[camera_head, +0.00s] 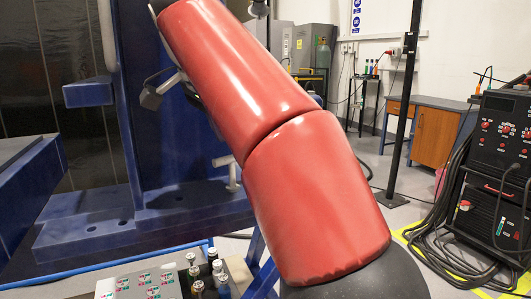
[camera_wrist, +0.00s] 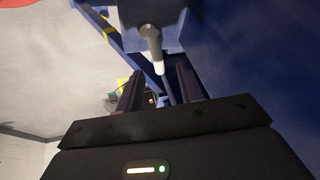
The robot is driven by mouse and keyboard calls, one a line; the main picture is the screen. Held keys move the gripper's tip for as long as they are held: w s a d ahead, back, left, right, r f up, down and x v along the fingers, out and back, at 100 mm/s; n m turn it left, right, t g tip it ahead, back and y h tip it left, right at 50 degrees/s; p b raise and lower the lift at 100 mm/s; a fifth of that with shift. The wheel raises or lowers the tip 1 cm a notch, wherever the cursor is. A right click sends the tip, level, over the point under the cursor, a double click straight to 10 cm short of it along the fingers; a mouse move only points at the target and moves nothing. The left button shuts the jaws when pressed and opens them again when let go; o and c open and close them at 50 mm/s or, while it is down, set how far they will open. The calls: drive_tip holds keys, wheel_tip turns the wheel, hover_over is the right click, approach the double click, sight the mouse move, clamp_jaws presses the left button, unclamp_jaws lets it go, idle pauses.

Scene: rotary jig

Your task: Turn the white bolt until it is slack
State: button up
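A white bolt (camera_wrist: 158,66) shows in the wrist view as a pale tip on a greyish shaft, coming out of a blue block of the jig (camera_wrist: 152,14). In the head view a white T-shaped bolt (camera_head: 233,174) sticks out of the blue jig (camera_head: 150,214), just left of my red arm. I cannot tell whether it is the same bolt. My gripper (camera_wrist: 161,72) is open, with its two dark fingers apart. The bolt's tip appears between the fingers in the picture, with no clear contact. In the head view my arm hides much of the jig.
A panel (camera_head: 150,282) with buttons and several small bottles stands at the lower left. A black welding unit (camera_head: 500,165) with cables stands at the right. A dark post (camera_head: 403,110) and a wooden cabinet (camera_head: 435,135) are behind.

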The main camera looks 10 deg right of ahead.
sight(237, 184)
drive_tip(key=shift+m+g, duration=0.3)
drive_tip(key=shift+m, duration=0.2)
drive_tip(key=b+x, duration=0.1)
drive_tip(key=x, duration=0.1)
drive_tip(key=b+x, duration=0.1)
drive_tip(key=x, duration=0.2)
drive_tip(key=b+x, duration=0.1)
drive_tip(key=x, duration=0.1)
drive_tip(key=shift+s+a+f, duration=0.1)
drive_tip(key=shift+a+f, duration=0.1)
drive_tip(key=shift+f, duration=0.2)
clamp_jaws()
